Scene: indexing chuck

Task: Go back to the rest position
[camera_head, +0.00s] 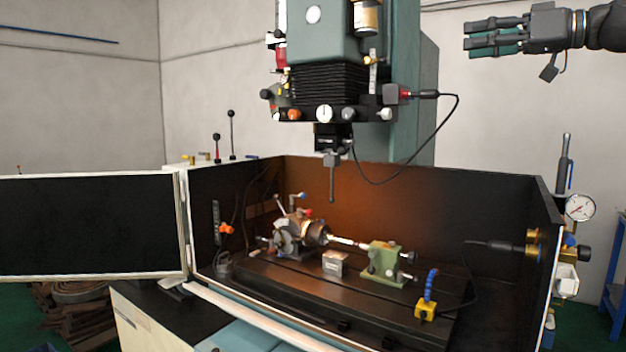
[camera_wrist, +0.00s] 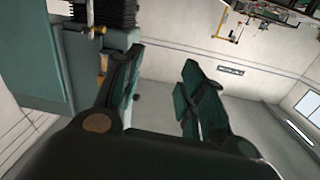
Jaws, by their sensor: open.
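My gripper (camera_head: 497,37) is at the upper right in the head view, held level in the air with its fingers toward the left. It is to the right of the machine column and above the enclosure. In the wrist view my gripper (camera_wrist: 155,95) shows two dark green fingers spread apart with nothing between them. The indexing chuck (camera_head: 299,234) sits on the machine table (camera_head: 300,290) inside the enclosure, with a thin bright workpiece (camera_head: 346,241) running from it toward a green tailstock (camera_head: 385,262). My gripper is well clear of these.
The machine head (camera_head: 325,70) hangs over the table with a probe (camera_head: 332,180) pointing down. A black cable (camera_head: 440,135) loops below and left of my gripper. A dial gauge (camera_head: 580,207) stands at the enclosure's right wall. The open door (camera_head: 90,225) extends left.

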